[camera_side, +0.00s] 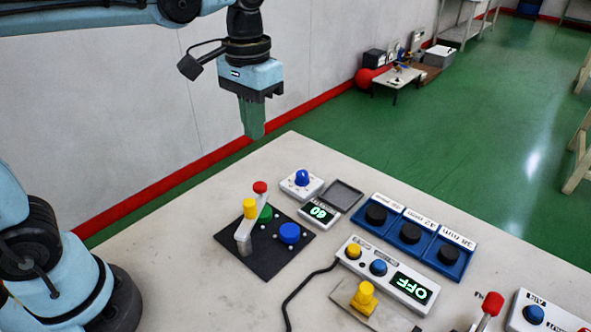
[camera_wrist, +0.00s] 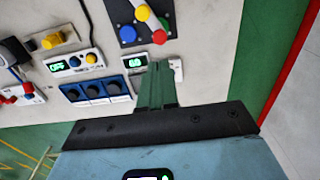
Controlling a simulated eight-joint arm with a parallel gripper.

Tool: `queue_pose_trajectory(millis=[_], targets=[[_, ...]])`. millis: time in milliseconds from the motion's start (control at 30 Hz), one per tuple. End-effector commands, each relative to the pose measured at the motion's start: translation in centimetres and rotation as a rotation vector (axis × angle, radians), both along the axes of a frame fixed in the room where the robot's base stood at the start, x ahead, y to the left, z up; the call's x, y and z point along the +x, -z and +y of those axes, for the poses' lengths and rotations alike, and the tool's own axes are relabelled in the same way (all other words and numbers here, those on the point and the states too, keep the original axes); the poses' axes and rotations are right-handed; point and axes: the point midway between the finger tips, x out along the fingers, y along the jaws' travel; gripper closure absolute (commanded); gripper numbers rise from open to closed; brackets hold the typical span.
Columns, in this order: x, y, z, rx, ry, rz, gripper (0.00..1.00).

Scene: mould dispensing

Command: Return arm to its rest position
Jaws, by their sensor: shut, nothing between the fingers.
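My gripper (camera_side: 252,120) hangs pointing down above the back left edge of the table (camera_side: 180,255) in the side view. Its green fingers are shut together with nothing between them. The fingers also show in the wrist view (camera_wrist: 157,88), where they cover part of the small scale area. My gripper touches nothing on the table.
A wall stands behind.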

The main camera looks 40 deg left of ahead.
Motion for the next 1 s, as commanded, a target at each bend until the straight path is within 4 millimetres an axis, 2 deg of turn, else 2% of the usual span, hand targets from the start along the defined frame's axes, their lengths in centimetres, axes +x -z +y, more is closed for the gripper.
queue_pose_trajectory(millis=[267, 633, 800, 1000], targets=[[-1.8, 1.3, 1.5, -0.016, -0.003, -0.162, 1.00], [-4.9, 5.3, 4.2, -0.010, -0.002, -0.525, 1.00], [-5.4, 6.2, 4.6, -0.001, -0.001, -0.605, 1.00], [-5.4, 6.4, 4.7, 0.001, 0.000, -0.621, 1.00]])
